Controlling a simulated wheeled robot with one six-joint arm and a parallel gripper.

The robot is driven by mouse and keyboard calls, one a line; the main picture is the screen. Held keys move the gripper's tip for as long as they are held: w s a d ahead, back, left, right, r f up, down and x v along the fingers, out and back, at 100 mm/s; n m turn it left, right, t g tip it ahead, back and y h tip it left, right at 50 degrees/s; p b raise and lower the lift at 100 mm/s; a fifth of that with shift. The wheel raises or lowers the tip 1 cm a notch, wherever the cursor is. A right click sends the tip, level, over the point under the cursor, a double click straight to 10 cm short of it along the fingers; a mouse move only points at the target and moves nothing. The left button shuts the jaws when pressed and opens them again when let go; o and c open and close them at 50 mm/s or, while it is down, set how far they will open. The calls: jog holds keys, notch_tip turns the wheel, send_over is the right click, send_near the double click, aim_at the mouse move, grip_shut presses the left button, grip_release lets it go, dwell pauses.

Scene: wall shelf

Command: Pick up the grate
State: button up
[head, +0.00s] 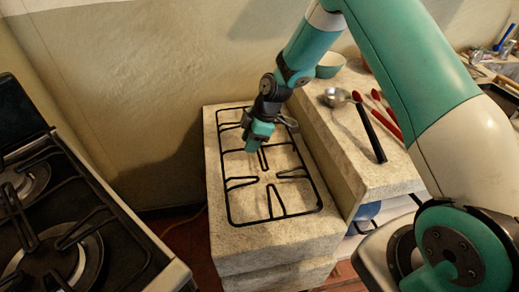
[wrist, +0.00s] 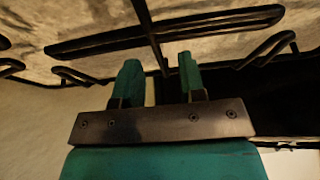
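The grate (head: 275,217) is a black wire frame with inward-pointing bars. It lies flat on a pale stone block in the head view. My gripper (head: 255,145) points down over the far middle part of the grate; whether it touches the grate is unclear. In the wrist view, the two teal fingers (wrist: 160,78) stand apart with a gap between them. Dark grate bars (wrist: 220,22) cross in front of the fingers, and one thin bar runs down toward the gap. No grip on a bar is visible.
A stove (head: 75,250) with burners stands at the left. A higher stone counter (head: 340,165) at the right holds a ladle (head: 337,97), red-handled utensils and a teal bowl (head: 330,65). The wall is close behind the stone block (head: 270,240).

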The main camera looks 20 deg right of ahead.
jog(key=x, duration=0.3)
jog(key=shift+f, duration=0.1)
grip_shut()
jog(key=shift+w, duration=0.1)
dwell(1.2)
